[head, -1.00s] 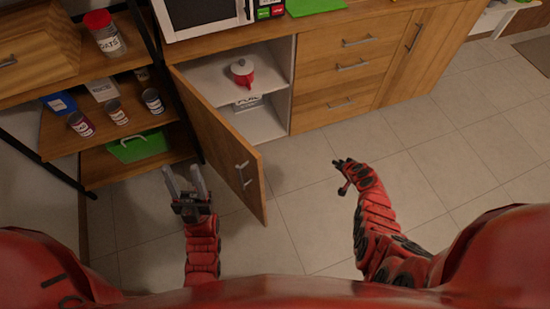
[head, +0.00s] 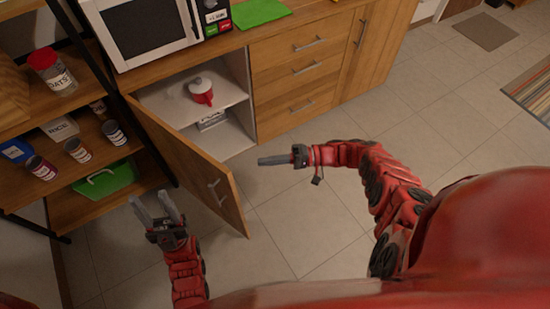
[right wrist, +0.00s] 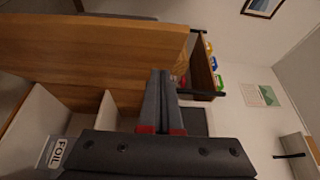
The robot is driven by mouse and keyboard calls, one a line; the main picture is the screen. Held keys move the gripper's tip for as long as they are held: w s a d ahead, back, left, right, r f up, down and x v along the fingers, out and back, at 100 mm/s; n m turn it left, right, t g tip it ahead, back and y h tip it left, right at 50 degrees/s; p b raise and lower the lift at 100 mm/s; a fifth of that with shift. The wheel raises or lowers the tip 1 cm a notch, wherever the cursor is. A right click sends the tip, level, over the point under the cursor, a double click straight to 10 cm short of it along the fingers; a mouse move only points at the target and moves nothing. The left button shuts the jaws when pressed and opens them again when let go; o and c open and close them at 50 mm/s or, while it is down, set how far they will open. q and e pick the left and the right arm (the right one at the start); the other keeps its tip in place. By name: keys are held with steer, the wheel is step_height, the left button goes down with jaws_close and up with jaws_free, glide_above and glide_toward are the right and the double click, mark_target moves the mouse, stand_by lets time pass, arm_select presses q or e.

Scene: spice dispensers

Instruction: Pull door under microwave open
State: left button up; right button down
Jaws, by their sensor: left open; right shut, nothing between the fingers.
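The wooden door (head: 180,150) under the microwave (head: 150,25) stands ajar in the head view, swung out from its left side. Its metal handle (head: 218,192) is on the outer face near the free edge. My left gripper (head: 155,207) is open and empty, on the outer side of the door, to the left of the handle and apart from it. My right gripper (head: 262,161) is shut and empty, on the inner side, to the right of the door's free edge and pointing left. Its closed fingers (right wrist: 160,98) show in the right wrist view, beside a wooden panel (right wrist: 90,45).
Inside the cabinet are a red and white pot (head: 202,92) and a foil box (head: 212,119). A shelf rack at left holds cans and a green crate (head: 106,180). Drawers (head: 300,68) stand right of the opening. The floor (head: 320,215) is clear.

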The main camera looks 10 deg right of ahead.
steer(key=s+a+p, duration=0.2)
steer(key=a, duration=0.5)
steer(key=shift+a, duration=0.4)
